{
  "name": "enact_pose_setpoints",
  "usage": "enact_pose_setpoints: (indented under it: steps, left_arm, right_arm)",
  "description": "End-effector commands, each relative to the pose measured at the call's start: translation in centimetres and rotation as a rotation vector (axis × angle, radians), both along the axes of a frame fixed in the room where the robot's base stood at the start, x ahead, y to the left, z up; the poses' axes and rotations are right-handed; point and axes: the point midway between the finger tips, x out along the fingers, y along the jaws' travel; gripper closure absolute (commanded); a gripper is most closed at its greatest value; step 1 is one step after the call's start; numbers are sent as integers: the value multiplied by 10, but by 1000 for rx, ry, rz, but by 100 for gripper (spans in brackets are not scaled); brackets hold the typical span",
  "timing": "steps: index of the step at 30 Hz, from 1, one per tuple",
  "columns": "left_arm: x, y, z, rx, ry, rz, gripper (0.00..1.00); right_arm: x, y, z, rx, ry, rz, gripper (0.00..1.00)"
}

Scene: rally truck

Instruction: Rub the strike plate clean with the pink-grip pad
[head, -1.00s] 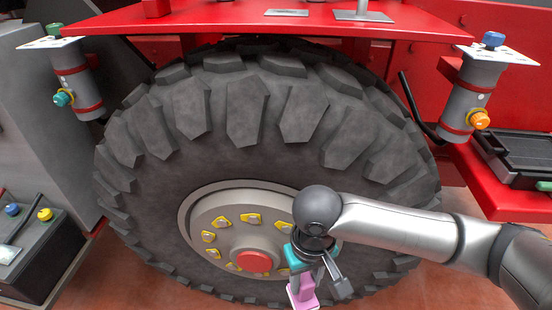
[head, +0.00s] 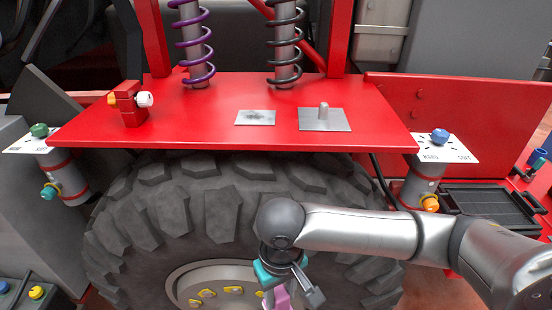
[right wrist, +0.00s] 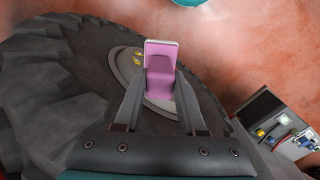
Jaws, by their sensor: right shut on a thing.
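A small metal plate (head: 255,117) with a dark smudge lies flat on the red shelf above the wheel; I take it to be the strike plate. My right gripper (head: 288,284) is in front of the tyre, below the shelf and well apart from the plate. It is shut on the pink-grip pad (head: 279,297), whose lower part is cut off by the head view's bottom edge. The right wrist view shows the pink grip (right wrist: 160,72) upright between the two fingers. My left gripper is not in view.
A second plate with an upright peg (head: 323,118) is right of the smudged plate. A red block with knobs (head: 130,103) stands at the shelf's left. Two coil springs (head: 285,45) rise behind. The big tyre (head: 180,190) fills the space below the shelf.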

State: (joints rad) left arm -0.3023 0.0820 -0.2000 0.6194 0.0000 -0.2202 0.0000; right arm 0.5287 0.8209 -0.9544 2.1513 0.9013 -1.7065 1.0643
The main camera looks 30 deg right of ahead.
Motion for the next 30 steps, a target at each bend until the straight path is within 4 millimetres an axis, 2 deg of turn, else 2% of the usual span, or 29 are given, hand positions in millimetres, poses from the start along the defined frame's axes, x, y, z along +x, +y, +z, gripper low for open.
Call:
enact_pose_setpoints:
  steps: [1, 6, 9, 17, 26, 30]
  left_arm:
    - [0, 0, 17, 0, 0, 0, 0]
    - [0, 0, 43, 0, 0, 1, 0]
    - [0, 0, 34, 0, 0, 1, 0]
    - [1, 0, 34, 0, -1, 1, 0]
    - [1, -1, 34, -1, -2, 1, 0]
    - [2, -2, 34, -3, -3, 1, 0]
  right_arm:
    - [0, 0, 17, 0, 0, 0, 100]
    - [0, 0, 43, 0, 0, 0, 100]
    - [2, 1, 36, -3, -8, 9, 100]
    - [1, -1, 34, -3, -3, -1, 100]
    - [49, -42, 115, -2, -11, -105, 100]
    - [77, -66, 165, 1, -12, -166, 100]
